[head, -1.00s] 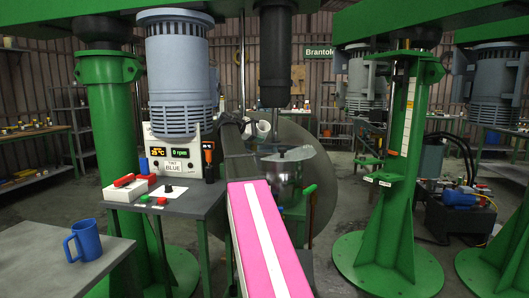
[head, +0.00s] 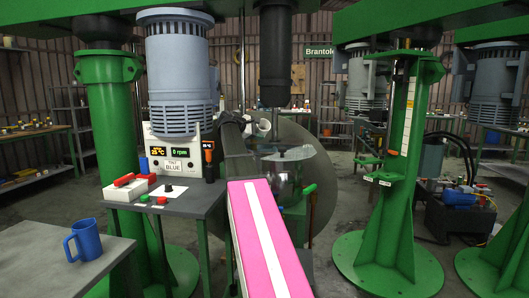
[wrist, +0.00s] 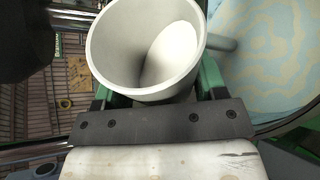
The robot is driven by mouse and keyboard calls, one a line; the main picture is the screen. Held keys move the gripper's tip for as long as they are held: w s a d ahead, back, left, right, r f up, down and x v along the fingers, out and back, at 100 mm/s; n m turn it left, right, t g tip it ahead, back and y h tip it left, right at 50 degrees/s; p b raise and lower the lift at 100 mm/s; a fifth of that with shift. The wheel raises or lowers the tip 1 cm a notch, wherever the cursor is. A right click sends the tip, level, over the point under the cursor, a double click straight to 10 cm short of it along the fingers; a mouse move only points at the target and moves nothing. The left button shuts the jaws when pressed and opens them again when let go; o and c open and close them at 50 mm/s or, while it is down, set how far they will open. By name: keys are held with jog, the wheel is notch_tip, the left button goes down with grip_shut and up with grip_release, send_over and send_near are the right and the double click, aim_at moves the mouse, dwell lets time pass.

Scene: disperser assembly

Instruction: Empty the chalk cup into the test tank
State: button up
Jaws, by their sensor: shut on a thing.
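The chalk cup is a white cup (wrist: 146,50) with its open mouth facing the wrist camera. Pale white material or inner wall shows inside; I cannot tell how much chalk it holds. My gripper (wrist: 160,92) is shut on the cup, with green fingers on both sides of it. In the head view the cup (head: 263,126) is small and partly hidden, just above and left of the test tank. The test tank (head: 284,180) is a metal vessel under the dark mixer shaft. In the wrist view, pale blue and cream swirled contents (wrist: 270,50) lie right of the cup.
The mixer's dark column (head: 275,60) hangs over the tank. A control box (head: 172,158) reading 0 rpm stands on a small table with red and green buttons. A blue mug (head: 84,240) stands on the left table (head: 60,280). A green stand (head: 395,200) is at right.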

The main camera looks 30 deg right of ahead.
jog(key=shift+f+m+t+h, duration=0.25)
jog(key=shift+m+t+h, duration=0.05)
jog(key=shift+m, duration=0.3)
dwell(0.5)
jog(key=shift+s+r+m+t, duration=0.1)
jog(key=shift+r+m+t, duration=0.2)
jog(key=shift+r+m, duration=0.25)
dwell(0.7)
jog(key=shift+f+m+t+h+p, duration=0.3)
jog(key=shift+f+m+h+p, duration=0.1)
jog(key=shift+m+p, duration=0.25)
dwell(2.2)
jog(key=shift+s+f+m+t+h, duration=0.1)
jog(key=shift+f+m+t+h, duration=0.25)
jog(key=shift+m, duration=0.35)
dwell(2.1)
